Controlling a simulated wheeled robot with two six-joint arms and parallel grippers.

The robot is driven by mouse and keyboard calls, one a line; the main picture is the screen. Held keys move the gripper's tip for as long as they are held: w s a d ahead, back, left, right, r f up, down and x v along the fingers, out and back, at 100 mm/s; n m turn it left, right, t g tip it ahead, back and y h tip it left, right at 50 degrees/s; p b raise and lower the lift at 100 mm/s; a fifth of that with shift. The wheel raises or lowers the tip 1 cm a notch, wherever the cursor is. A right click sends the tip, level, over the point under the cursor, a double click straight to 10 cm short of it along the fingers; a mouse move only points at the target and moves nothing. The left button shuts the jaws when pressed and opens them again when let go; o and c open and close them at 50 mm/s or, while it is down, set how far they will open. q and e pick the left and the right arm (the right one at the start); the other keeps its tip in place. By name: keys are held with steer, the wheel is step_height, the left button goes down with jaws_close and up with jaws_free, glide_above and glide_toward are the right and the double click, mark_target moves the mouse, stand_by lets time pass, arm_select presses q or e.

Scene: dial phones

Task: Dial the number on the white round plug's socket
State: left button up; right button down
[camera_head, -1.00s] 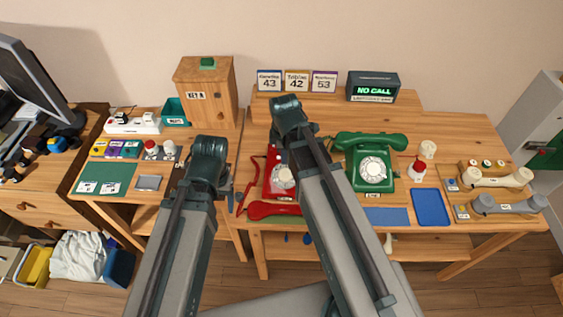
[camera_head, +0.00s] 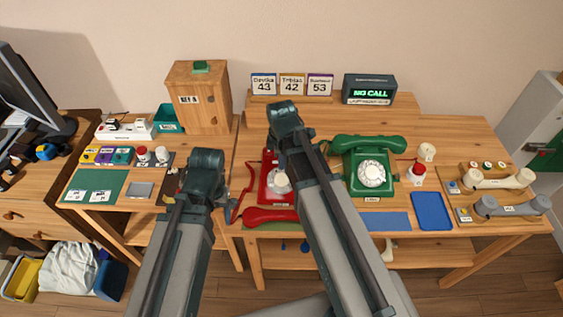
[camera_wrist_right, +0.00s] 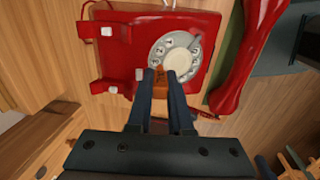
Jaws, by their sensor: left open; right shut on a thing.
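The red dial phone (camera_head: 270,190) stands on the desk behind my right arm, its handset (camera_head: 270,215) lying off it in front. In the right wrist view its white-ringed dial (camera_wrist_right: 187,40) fills the upper middle. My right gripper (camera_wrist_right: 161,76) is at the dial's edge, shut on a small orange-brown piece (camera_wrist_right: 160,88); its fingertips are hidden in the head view. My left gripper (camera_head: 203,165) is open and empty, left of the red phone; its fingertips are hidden. A white power strip (camera_head: 125,130) with plugs sits at the back left. Its socket markings are too small to read.
A green dial phone (camera_head: 371,172) stands right of the red one. Number cards (camera_head: 292,85) read 43, 42 and 53. A display (camera_head: 369,90) reads NO CALL.

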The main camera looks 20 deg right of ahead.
steer(key=shift+w+f, duration=0.1)
steer(key=shift+f, duration=0.05)
steer(key=shift+w+f+b, duration=0.15)
steer(key=shift+f+b, duration=0.2)
steer(key=shift+w+d+f+b, duration=0.1)
steer(key=shift+w+f+b, duration=0.05)
steer(key=shift+f+b, duration=0.3)
stand_by(0.9)
stand_by(0.4)
steer(key=shift+s+d, duration=0.25)
steer(key=shift+d, duration=0.3)
steer(key=shift+s+d+f, duration=0.15)
steer(key=shift+s+d, duration=0.3)
stand_by(0.3)
